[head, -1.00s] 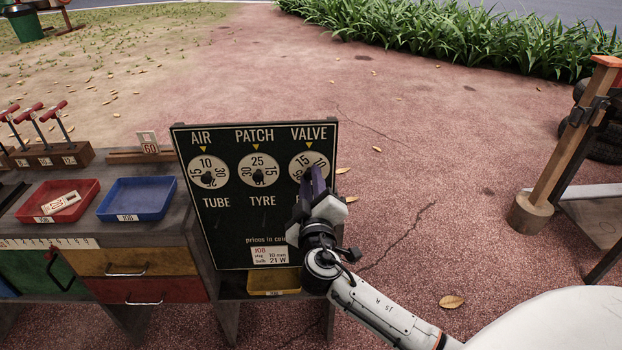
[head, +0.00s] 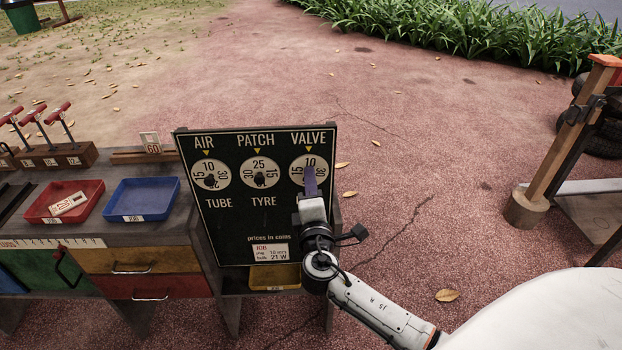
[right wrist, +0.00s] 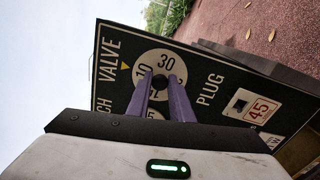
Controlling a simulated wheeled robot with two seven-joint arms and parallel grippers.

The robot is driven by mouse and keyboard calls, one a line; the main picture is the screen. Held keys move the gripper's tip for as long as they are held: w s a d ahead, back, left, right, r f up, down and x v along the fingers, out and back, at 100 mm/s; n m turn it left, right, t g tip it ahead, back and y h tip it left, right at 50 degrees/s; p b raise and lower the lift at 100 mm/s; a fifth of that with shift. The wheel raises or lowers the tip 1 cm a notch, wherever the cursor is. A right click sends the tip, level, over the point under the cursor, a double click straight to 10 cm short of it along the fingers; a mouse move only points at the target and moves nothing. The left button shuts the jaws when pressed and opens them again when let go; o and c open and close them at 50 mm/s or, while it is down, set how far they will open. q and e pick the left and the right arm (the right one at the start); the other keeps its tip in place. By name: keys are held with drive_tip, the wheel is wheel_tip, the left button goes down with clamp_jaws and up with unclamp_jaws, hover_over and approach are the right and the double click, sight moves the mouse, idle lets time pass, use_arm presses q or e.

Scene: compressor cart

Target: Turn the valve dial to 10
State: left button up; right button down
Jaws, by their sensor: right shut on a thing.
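The valve dial (head: 298,170) is a white disc with black numbers at the right of the dark price board (head: 225,225). Its 10 sits at the top, under the yellow marker (head: 308,149). The right wrist view also shows the dial (right wrist: 164,60) with the 10 beside the marker (right wrist: 124,66) and the 30 further round. My right gripper (head: 310,173) is shut on the dial's dark knob (right wrist: 159,81), with its purple fingers either side of it. The fingers hide the lower part of the dial. My left gripper is not in view.
The patch dial (head: 259,172) shows 25 at its marker and the air dial (head: 209,173) shows 10. A red tray (head: 88,191) and a blue tray (head: 142,199) lie on the cart to the left. A wooden post (head: 560,135) stands at the right, with open paving between.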

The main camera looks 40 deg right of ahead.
drive_tip(key=shift+n, duration=0.6)
drive_tip(key=c, duration=1.6)
unclamp_jaws()
drive_tip(key=v, duration=1)
drive_tip(key=shift+s, duration=0.15)
